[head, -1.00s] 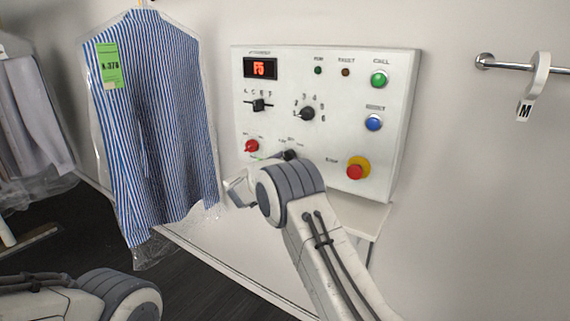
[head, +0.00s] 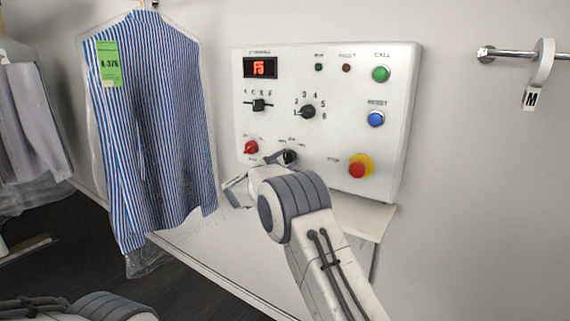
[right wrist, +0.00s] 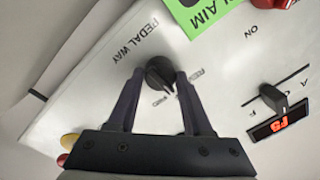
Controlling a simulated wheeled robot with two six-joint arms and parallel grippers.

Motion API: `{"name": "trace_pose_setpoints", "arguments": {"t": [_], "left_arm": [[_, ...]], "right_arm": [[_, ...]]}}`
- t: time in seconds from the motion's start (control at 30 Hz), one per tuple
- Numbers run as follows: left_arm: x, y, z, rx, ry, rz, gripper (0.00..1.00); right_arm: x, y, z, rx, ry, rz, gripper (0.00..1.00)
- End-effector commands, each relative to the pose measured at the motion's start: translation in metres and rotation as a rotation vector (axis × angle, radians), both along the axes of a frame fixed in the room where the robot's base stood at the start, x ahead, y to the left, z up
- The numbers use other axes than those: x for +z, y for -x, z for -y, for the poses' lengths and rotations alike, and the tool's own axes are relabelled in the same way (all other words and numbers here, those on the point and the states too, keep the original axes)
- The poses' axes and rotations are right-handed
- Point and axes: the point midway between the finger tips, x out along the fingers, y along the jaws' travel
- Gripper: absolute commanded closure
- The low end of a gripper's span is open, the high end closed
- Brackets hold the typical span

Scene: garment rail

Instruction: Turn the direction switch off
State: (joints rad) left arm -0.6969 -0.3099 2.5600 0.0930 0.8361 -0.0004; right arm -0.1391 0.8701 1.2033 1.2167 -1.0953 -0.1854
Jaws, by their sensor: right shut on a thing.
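The direction switch is a black rotary knob (head: 290,156) low on the white control panel (head: 225,110), right of a red knob (head: 251,147). In the right wrist view the black knob (right wrist: 158,72) sits between the two dark fingers of my right gripper (right wrist: 157,76), which is shut on it. A white pointer mark shows on the knob, but the small labels around it are too blurred to tell its setting. In the head view my right gripper (head: 276,160) reaches the knob from below, partly hidden by its wrist. My left gripper is out of view.
The panel also holds a lit display (head: 261,68), a slide switch (head: 258,105), a dial (head: 308,112), green (head: 381,74) and blue (head: 376,119) buttons and a red stop button (head: 357,170). A bagged striped shirt (head: 160,130) hangs close on the left.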

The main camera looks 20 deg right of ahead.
Motion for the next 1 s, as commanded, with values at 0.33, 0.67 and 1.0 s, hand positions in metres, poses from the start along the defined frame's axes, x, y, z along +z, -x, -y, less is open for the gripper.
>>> {"name": "trace_pose_setpoints", "arguments": {"t": [0.33, 0.67, 1.0], "left_arm": [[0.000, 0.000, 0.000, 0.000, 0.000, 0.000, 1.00], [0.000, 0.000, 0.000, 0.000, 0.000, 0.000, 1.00], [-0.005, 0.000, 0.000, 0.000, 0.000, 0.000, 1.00]], "right_arm": [[0.000, 0.000, 0.000, 0.000, -0.004, 0.002, 1.00], [0.000, 0.000, 0.000, 0.000, -0.002, 0.002, 0.20], [-0.002, 0.018, -0.022, 0.003, -0.001, 0.001, 0.20]]}}
